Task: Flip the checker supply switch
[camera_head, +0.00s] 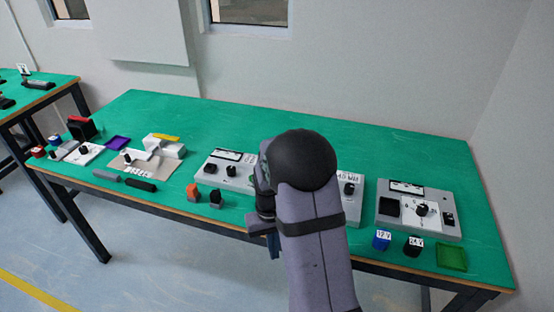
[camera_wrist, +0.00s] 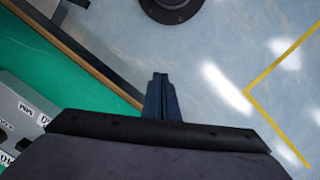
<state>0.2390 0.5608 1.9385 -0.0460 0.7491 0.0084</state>
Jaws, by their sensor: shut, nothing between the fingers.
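A grey box (camera_head: 385,211) with a white dial panel stands at the right of the green table. A black knob (camera_head: 422,209) is at its middle and a black switch-like part (camera_head: 449,219) at its right. No label reading "checker" is legible, so I cannot tell which unit is the checker supply. My gripper (camera_head: 273,248) is shut and empty near the table's front edge, left of that box. In the wrist view my gripper (camera_wrist: 160,78) points over the floor beyond the table edge. My arm hides part of the unit labelled "40 MM" (camera_head: 348,178).
A white unit (camera_head: 212,180) with black knobs stands left of my arm. Small blocks marked 12 V (camera_head: 381,240) and 24 V (camera_head: 413,246) and a green tray (camera_head: 452,257) lie along the front right. Orange (camera_head: 193,191) and dark (camera_head: 216,198) blocks lie front centre. The table's back strip is clear.

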